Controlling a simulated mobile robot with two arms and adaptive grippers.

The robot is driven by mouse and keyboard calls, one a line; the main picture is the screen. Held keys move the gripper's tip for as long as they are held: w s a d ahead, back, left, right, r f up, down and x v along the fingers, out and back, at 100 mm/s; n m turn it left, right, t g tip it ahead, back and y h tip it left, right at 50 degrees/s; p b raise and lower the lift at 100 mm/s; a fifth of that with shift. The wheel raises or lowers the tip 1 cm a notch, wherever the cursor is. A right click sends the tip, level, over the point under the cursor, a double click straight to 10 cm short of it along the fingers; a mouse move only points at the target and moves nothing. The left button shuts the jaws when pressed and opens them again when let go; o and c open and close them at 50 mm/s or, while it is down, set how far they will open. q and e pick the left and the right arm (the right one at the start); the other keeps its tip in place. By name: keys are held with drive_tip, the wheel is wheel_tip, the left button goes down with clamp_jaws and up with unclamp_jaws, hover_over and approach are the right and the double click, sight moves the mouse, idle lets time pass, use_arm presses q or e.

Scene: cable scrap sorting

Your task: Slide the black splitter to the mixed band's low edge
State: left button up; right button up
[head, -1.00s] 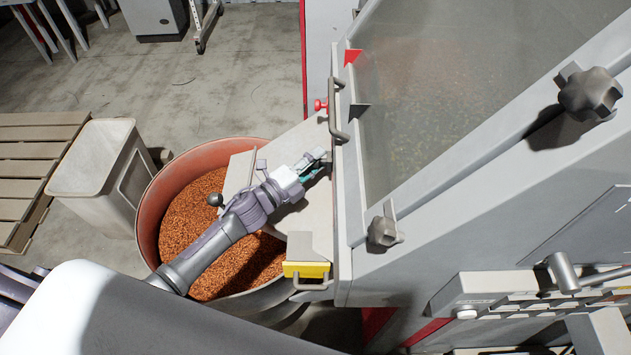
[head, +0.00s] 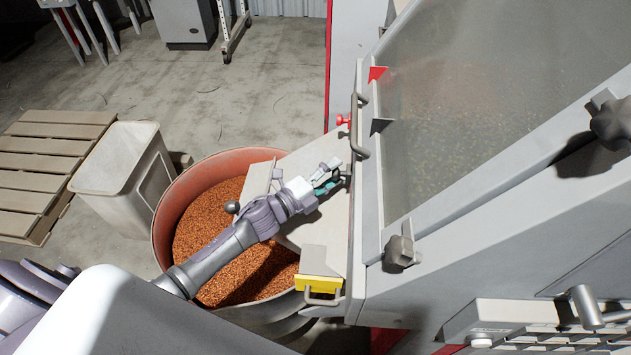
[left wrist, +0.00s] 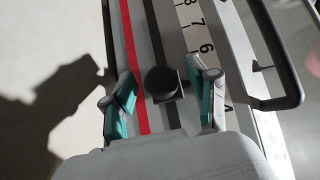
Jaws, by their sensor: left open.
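The black splitter shows as a round black knob (left wrist: 161,82) on a rail in the left wrist view. My left gripper (left wrist: 165,92) is open, with one teal-padded finger on each side of the knob and visible gaps to it. In the head view my left gripper (head: 335,179) reaches the machine's lower edge above the pale chute plate; the knob is too small to make out there. A numbered scale (left wrist: 205,48) runs along the rail, to the knob's right. The mixed band's edge cannot be told apart through the cloudy cover (head: 440,110). My right gripper is not in view.
A grey bar handle (head: 358,125) and a red knob (head: 342,119) sit just beyond the gripper. A yellow-fronted block (head: 318,284) is on the chute's near corner. A round bin of copper granules (head: 205,225) stands below. A pale bin (head: 120,165) and pallet (head: 50,150) stand left.

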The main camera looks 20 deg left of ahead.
use_arm(q)
drive_tip(key=v, duration=1.1)
drive_tip(key=shift+w, duration=0.1)
